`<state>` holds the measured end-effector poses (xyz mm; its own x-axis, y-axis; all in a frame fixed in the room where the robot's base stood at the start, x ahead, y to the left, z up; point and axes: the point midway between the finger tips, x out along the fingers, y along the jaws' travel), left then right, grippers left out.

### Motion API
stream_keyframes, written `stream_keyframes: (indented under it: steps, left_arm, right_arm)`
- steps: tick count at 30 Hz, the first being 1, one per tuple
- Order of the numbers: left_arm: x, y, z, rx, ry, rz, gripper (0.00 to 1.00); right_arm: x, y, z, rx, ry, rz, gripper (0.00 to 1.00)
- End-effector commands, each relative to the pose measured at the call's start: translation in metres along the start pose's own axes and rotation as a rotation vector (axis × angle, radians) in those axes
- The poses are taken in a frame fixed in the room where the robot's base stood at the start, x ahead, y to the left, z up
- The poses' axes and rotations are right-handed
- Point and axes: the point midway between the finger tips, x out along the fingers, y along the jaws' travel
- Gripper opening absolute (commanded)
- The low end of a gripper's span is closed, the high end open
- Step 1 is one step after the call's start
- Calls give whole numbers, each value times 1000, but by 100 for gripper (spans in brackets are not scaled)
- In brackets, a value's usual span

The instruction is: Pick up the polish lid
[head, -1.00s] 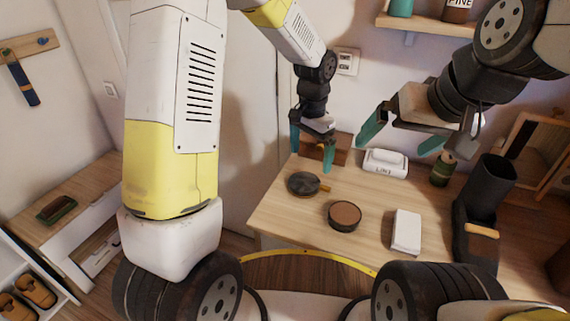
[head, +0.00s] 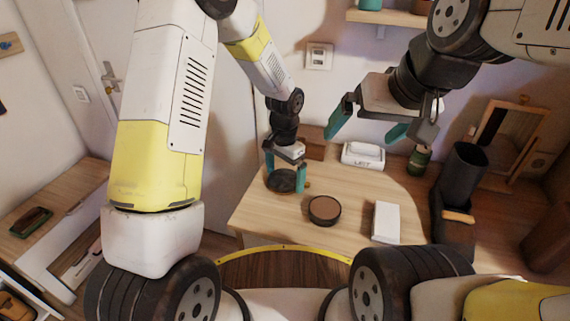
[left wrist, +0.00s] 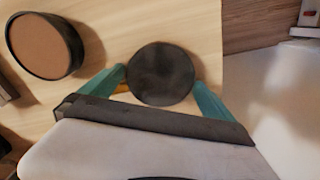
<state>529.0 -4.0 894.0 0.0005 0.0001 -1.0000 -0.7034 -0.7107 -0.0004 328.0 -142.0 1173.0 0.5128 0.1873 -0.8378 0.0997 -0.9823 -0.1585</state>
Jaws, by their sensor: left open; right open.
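The polish lid is a dark round disc (head: 283,181) on the left part of the wooden table. It also shows in the left wrist view (left wrist: 161,74). My left gripper (head: 285,177) is open, with its teal fingers on either side of the lid; whether they touch it is not clear. A small yellow-orange piece at the lid's edge is partly hidden by a finger in the left wrist view. A round dark tin with brown contents (head: 324,210) lies to the right of the lid. My right gripper (head: 367,127) is open and empty, raised above the table.
A white block (head: 386,222) lies at the table's right front, and a white labelled box (head: 363,155) at the back. A green bottle (head: 419,159) and a tall dark boot-like object (head: 461,185) stand on the right. A brown box (head: 314,143) is behind my left gripper.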

Motion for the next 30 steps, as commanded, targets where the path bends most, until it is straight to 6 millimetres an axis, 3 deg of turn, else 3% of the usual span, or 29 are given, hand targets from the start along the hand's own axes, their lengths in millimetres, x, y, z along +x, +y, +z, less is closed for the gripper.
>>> stream_keyframes:
  steps: [2, 9, 10, 20, 29, 30]
  left_arm:
    - [0, 0, 0, 0, 0, 0, 98]
    - [0, 0, 0, 0, 0, 0, 51]
    - [0, 0, 0, 0, 0, 0, 48]
    - [-4, 0, 0, -1, 1, 0, 48]
    - [-39, 0, 0, -1, 3, -1, 48]
    - [-38, 6, 7, 1, -1, 1, 48]
  right_arm:
    - [0, 0, 0, 0, 0, 0, 100]
    - [0, 0, 0, 0, 0, 0, 100]
    - [0, 0, 0, 0, 0, 0, 100]
    - [0, 0, 0, 0, 0, 0, 100]
    - [0, 0, 0, 0, 0, 0, 100]
    - [0, 0, 0, 0, 0, 0, 100]
